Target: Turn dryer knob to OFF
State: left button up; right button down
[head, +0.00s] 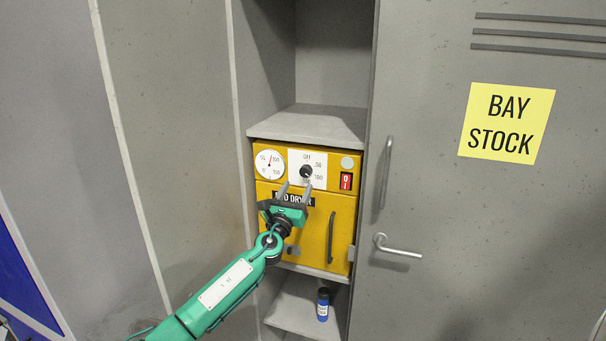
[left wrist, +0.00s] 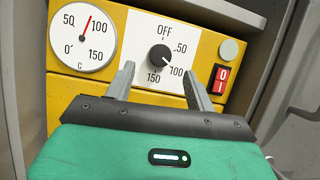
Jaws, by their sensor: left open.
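The yellow dryer (head: 315,235) stands in a grey locker bay. Its black knob (head: 306,171) sits on a white dial plate (head: 319,159) marked OFF at the top, then 50, 100 and 150. In the left wrist view the white mark on the knob (left wrist: 160,55) appears to point at 100. My left gripper (head: 295,187) is open and empty in front of the dryer, just below the knob. In the left wrist view its two fingers (left wrist: 158,72) reach up on either side below the knob, apart from it. My right gripper is not in view.
A round gauge (head: 270,164) is left of the dial and a red switch (head: 346,181) is right of it. The dryer door has a dark handle (head: 331,237). A blue bottle (head: 323,305) stands on the shelf below. A grey locker door (head: 440,220) flanks the right.

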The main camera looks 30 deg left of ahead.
aim_at(304, 173)
pick_arm(q)
jog(key=shift+x, duration=3.05)
jog(key=c, duration=1)
